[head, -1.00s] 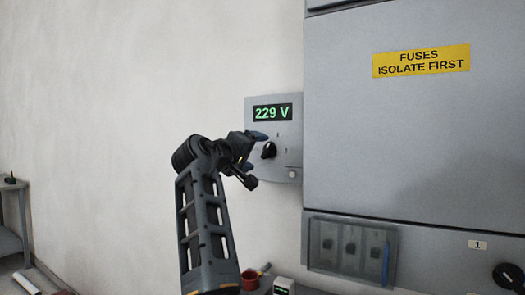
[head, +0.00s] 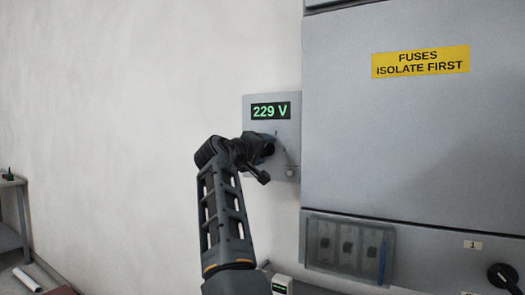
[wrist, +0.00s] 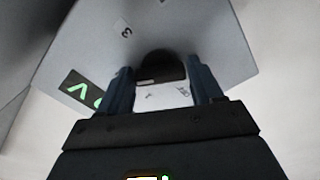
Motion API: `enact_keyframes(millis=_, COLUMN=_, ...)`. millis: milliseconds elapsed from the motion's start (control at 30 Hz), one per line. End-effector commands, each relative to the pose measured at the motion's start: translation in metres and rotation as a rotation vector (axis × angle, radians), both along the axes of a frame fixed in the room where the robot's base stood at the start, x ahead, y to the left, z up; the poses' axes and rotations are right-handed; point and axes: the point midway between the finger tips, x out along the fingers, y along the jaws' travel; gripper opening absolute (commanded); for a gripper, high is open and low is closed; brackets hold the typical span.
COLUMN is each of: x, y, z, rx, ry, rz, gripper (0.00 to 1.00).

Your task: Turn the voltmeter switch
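The voltmeter panel (head: 283,150) is a light grey box on the wall, with a green display (head: 270,111) reading 229 V. In the wrist view, its round black switch knob (wrist: 161,66) sits on the panel face (wrist: 200,45), between the two fingers of my gripper (wrist: 163,82). The fingers are apart, one on each side of the knob, with little room beside it. I cannot tell whether they touch it. In the head view, my gripper (head: 264,148) is at the panel and hides the knob.
A large grey cabinet (head: 410,130) with a yellow fuse warning label (head: 420,62) stands right of the panel. A clear-covered box (head: 350,248) is on its lower part. Bare wall is to the left. A small bench (head: 14,215) stands at far left.

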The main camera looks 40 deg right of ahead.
Motion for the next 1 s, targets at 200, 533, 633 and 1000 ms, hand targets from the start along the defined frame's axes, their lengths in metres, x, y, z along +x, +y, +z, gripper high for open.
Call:
enact_keyframes(millis=200, x=0.0001, y=0.0003, z=-0.0001, rx=0.0, ry=0.0, rz=0.0, gripper=0.44)
enact_keyframes(millis=533, x=0.0002, y=0.0004, z=-0.001, rx=0.002, ry=-0.008, rz=0.001, gripper=0.29)
enact_keyframes(millis=633, x=0.0003, y=0.0005, z=-0.0017, rx=0.01, ry=-0.028, rz=0.001, gripper=0.29)
enact_keyframes(millis=1000, x=0.0004, y=0.0006, z=-0.005, rx=0.088, ry=-0.247, rz=0.002, gripper=0.29)
